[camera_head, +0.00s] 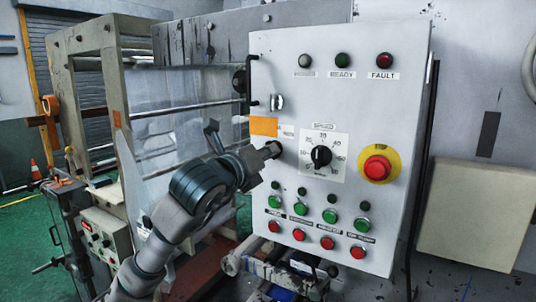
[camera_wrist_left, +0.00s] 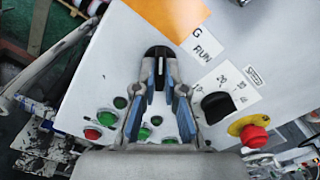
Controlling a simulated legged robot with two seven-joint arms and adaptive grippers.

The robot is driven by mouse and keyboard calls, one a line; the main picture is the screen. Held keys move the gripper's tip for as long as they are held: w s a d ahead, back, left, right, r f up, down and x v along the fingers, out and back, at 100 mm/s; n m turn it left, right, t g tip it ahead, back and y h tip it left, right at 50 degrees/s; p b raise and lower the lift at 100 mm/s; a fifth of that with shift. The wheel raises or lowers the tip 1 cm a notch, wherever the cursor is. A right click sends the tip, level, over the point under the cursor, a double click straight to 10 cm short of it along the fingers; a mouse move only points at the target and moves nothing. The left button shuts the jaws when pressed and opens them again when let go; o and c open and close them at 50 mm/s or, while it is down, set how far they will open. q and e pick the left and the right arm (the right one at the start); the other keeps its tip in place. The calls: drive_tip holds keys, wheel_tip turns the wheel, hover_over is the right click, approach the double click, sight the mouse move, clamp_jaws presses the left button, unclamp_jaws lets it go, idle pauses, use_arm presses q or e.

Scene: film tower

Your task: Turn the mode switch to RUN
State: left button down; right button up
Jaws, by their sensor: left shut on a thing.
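The control panel (camera_head: 335,100) is a pale upright box in the head view. The mode switch is a black knob (camera_wrist_left: 159,52) in the left wrist view, beside a label reading RUN (camera_wrist_left: 203,47). An orange card (camera_wrist_left: 172,15) lies beside the lettering and seems to cover part of it. My left gripper (camera_head: 274,149) reaches the panel front below the orange card. In the wrist view its two fingers (camera_wrist_left: 160,66) are shut on the knob, one on each side. In the head view the gripper hides most of the knob. My right gripper is not in view.
Right of my gripper are a black speed dial (camera_head: 321,156) and a red stop button (camera_head: 377,169) on yellow. Green buttons (camera_head: 330,216) and red buttons (camera_head: 326,243) sit below. A black handle (camera_head: 250,84) stands out at the panel's left edge.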

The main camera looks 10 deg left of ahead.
use_arm(q)
drive_tip(key=shift+w+f+m+p, duration=0.1)
drive_tip(key=shift+m+p, duration=0.15)
drive_tip(key=shift+m, duration=3.9)
drive_tip(key=shift+f+m+p, duration=0.1)
drive_tip(key=shift+m+p, duration=0.1)
drive_tip(key=shift+m, duration=3.95)
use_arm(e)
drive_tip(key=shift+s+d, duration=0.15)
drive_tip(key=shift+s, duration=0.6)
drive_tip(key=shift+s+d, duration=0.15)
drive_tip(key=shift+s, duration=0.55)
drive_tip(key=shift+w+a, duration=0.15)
